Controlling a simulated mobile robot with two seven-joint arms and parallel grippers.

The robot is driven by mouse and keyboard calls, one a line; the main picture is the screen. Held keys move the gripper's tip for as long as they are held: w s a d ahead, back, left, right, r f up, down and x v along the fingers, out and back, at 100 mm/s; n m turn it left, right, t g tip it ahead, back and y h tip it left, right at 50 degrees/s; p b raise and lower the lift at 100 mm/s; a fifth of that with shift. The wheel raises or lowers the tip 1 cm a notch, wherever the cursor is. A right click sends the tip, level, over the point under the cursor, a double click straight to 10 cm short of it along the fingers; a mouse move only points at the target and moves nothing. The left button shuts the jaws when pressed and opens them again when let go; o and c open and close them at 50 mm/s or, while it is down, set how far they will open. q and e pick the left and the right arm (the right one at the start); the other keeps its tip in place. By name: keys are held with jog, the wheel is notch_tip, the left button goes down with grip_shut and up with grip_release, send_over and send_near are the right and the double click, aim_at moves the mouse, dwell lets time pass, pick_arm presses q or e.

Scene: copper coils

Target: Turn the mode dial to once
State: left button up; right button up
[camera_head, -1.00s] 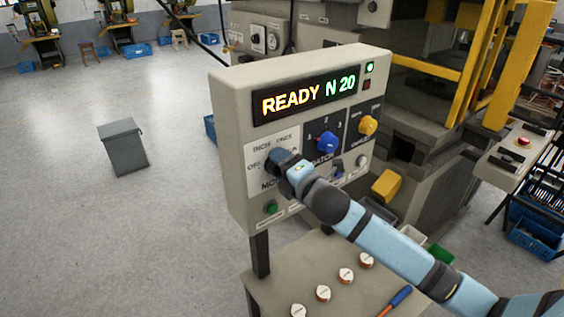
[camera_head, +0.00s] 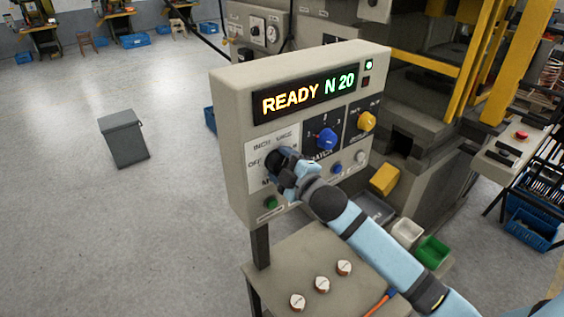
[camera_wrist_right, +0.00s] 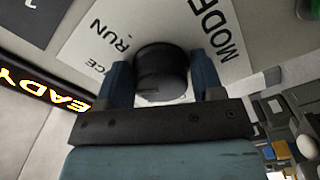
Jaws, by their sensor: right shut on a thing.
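The mode dial is a dark round knob (camera_wrist_right: 162,68) on a white label plate (camera_head: 257,148) at the left of the grey control panel (camera_head: 232,108). The label reads MODE, with RUN and part of another word legible in the right wrist view. My right gripper (camera_head: 281,161) is at the dial, shut on it, with one finger on each side; the fingers also show in the right wrist view (camera_wrist_right: 162,85). The gripper covers most of the dial in the head view, so its pointer cannot be read. My left gripper is not in view.
A display (camera_head: 305,95) reads READY N 20. Right of the mode dial are a blue knob (camera_head: 326,139), a yellow knob (camera_head: 366,121) and small buttons. A green button (camera_head: 271,202) sits below.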

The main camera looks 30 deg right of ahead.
dwell(0.4)
jog(key=o, duration=0.9)
jog(key=shift+s+f, duration=0.1)
jog(key=shift+s, duration=0.15)
jog(key=s+b, duration=0.1)
jog(key=s, duration=0.3)
jog(key=s+d+b, duration=0.1)
jog(key=s, duration=0.3)
jog(key=s+d+b, duration=0.1)
jog(key=s, duration=0.4)
jog(key=shift+s, duration=0.1)
